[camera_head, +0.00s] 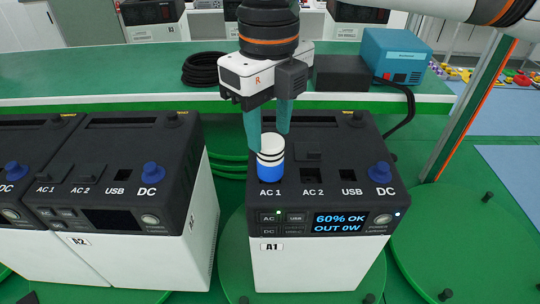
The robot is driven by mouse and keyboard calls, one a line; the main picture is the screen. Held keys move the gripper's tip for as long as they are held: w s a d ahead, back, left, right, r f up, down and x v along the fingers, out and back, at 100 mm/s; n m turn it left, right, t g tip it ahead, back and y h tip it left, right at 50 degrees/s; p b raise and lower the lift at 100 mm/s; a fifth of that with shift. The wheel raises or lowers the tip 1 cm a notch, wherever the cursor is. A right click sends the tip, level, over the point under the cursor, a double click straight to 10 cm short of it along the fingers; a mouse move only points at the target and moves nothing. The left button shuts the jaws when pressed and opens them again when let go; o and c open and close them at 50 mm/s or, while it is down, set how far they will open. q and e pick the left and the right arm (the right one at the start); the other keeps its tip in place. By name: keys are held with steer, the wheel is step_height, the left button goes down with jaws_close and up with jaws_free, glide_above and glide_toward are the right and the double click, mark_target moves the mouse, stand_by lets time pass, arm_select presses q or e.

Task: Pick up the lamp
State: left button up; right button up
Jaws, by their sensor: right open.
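The lamp appears to be a short upright cylinder (271,168), white above and blue below with dark rings. It stands at the AC 1 position on top of the black and white power unit A1 (315,258). My right gripper (268,138) points down over it with teal fingers. One finger is at the lamp's upper left; the other appears behind its upper right. The gripper is open, and I cannot tell whether a finger touches the lamp. The unit's screen (342,222) reads 60% OK, OUT 0W. My left gripper is not in view.
Unit A2 (135,255) stands to the left, with another beyond it. Blue knobs (380,172) rise from the unit tops. Behind are a green table, a black cable coil (203,69), a dark box (341,73) and a blue box (396,52). An orange-edged post (470,105) stands at right.

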mark_target(270, 161)
steer(key=shift+d+f, duration=0.1)
steer(key=shift+f, duration=0.8)
steer(key=shift+f+p, duration=0.25)
steer(key=shift+p, duration=0.1)
step_height(270, 161, down, 4)
steer(key=shift+w+f+p, duration=0.1)
steer(key=shift+f+p, duration=0.05)
steer(key=shift+p, duration=1.05)
steer(key=shift+f, duration=0.25)
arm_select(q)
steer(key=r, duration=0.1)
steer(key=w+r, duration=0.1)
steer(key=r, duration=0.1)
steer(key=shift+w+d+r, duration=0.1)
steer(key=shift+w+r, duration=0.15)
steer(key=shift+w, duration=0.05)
arm_select(e)
steer(key=shift+f, duration=0.1)
steer(key=c, duration=0.8)
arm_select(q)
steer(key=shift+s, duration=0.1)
